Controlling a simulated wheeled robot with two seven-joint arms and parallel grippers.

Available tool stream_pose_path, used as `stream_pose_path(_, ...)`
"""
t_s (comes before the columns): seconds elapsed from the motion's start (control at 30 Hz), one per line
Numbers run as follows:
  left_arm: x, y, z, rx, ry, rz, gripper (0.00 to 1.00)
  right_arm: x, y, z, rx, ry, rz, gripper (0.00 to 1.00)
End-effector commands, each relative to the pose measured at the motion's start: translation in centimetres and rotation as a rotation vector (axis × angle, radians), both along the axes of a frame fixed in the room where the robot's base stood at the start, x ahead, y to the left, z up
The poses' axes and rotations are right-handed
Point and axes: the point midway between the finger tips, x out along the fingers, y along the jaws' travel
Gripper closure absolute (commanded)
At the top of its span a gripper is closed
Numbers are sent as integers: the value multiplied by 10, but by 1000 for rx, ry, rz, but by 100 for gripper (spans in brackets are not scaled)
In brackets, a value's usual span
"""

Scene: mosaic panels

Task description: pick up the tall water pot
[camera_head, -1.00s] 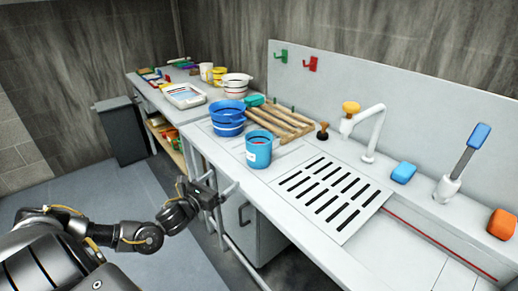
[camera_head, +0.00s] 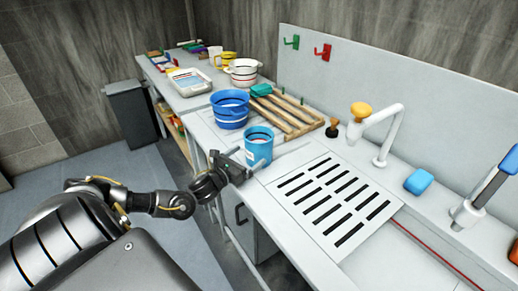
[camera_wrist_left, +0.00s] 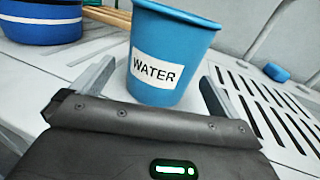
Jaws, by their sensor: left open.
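The tall water pot (camera_head: 259,147) is a blue, slightly flared pot standing upright on the white counter, left of the slotted drain panel. In the left wrist view the water pot (camera_wrist_left: 168,58) carries a white label reading WATER. My left gripper (camera_head: 262,165) is at the counter's front edge, just in front of the pot. In the left wrist view its two fingers (camera_wrist_left: 155,85) are spread wide, one toward each side of the pot's lower part. The gripper is open and empty; whether a finger touches the pot cannot be told. My right gripper is not in view.
A wide blue bucket (camera_head: 230,112) stands close behind the pot. A wooden rack (camera_head: 291,116) lies behind it to the right. The slotted drain panel (camera_head: 335,200) is flat and clear. A white faucet (camera_head: 384,135) rises at the back, with a blue sponge (camera_head: 418,182) nearby.

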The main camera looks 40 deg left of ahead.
Motion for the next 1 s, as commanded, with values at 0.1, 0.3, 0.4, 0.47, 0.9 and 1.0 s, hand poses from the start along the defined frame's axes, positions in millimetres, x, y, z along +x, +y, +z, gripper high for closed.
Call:
stream_pose_path(0.1,9,-1,1,-1,0,-1,0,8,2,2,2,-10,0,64)
stream_pose_path(0.3,15,-2,1,-1,-1,-2,0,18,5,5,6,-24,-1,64)
stream_pose_path(0.4,30,-5,3,-3,-3,-2,0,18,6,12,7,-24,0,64)
stream_pose_path(0.47,39,-6,2,-3,-2,-1,0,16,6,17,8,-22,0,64)
stream_pose_path(0.9,63,-7,-3,-1,1,-3,0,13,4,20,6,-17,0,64)
stream_pose_path(1.0,63,-7,-3,-1,1,-3,9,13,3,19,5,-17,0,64)
